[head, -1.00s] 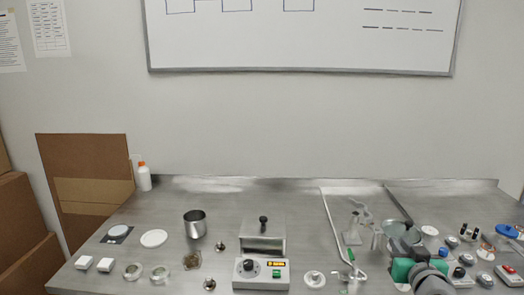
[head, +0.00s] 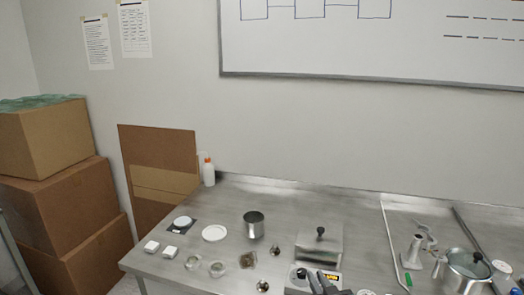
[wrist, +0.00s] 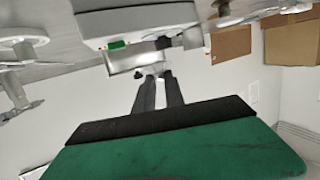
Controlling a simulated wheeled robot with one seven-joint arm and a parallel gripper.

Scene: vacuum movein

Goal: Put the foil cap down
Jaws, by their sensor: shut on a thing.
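My gripper (wrist: 157,76) shows in the wrist view as two dark fingers beyond a green palm, with the tips close together. It is shut on a small silvery piece (wrist: 153,70) at the tips, which I take for the foil cap; its outline is hard to make out against the metal behind. In the head view dark fingers of my gripper (head: 321,278) show at the bottom edge, in front of the white control box (head: 299,283). The cap cannot be made out there.
On the steel bench (head: 340,200) stand a steel cup (head: 254,226), a metal block with a black knob (head: 319,247), a white disc (head: 214,233), two white blocks, glass dishes and a lidded pot (head: 467,272). Cardboard boxes (head: 65,190) are stacked left. The bench's back strip is mostly clear.

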